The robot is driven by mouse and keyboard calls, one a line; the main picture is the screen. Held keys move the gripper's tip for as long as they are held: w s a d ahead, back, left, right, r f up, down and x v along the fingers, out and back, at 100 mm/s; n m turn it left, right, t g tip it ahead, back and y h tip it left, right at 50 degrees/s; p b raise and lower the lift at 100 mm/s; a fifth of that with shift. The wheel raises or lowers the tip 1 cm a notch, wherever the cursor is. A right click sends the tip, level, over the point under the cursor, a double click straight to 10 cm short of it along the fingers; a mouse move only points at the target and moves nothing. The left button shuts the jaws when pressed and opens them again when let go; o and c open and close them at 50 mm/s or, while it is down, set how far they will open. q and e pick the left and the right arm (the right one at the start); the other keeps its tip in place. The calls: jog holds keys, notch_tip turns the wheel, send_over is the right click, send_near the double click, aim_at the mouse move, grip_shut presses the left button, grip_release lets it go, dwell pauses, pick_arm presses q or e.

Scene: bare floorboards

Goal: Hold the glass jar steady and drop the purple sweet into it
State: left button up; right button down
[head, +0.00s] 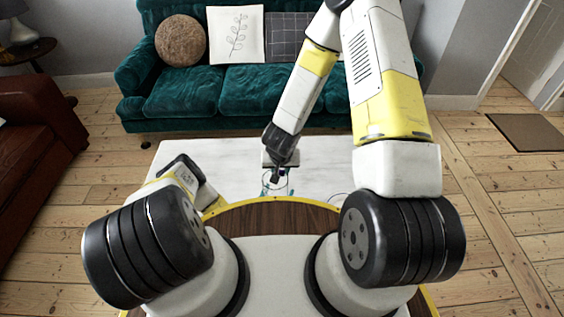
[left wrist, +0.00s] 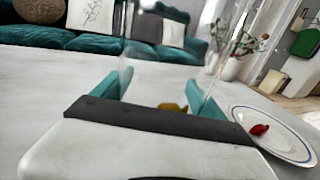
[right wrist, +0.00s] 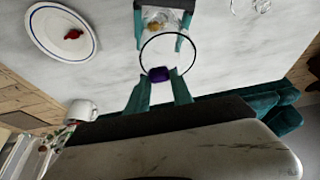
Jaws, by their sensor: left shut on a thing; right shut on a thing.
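The clear glass jar (left wrist: 165,78) stands between the teal fingers of my left gripper (left wrist: 155,92), which are shut on it. A gold-yellow sweet (left wrist: 172,107) lies low inside the jar; it also shows in the right wrist view (right wrist: 154,26). My right gripper (right wrist: 159,80) is shut on the purple sweet (right wrist: 158,74). In the right wrist view the purple sweet overlaps the near part of the jar's round rim (right wrist: 172,33); its height above the rim is unclear. In the head view the right gripper (head: 275,178) is over the table, and the jar is hard to make out.
A white blue-rimmed plate (right wrist: 50,39) with a red sweet (right wrist: 73,34) lies on the white marbled table (head: 325,165). Clear glassware (right wrist: 262,5) is at the other side. A green sofa (head: 270,92) stands beyond the table.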

jog(key=shift+f, duration=1)
jog(key=c, duration=1)
grip_release()
jog(key=shift+c, duration=0.2)
jog(key=v, duration=1.2)
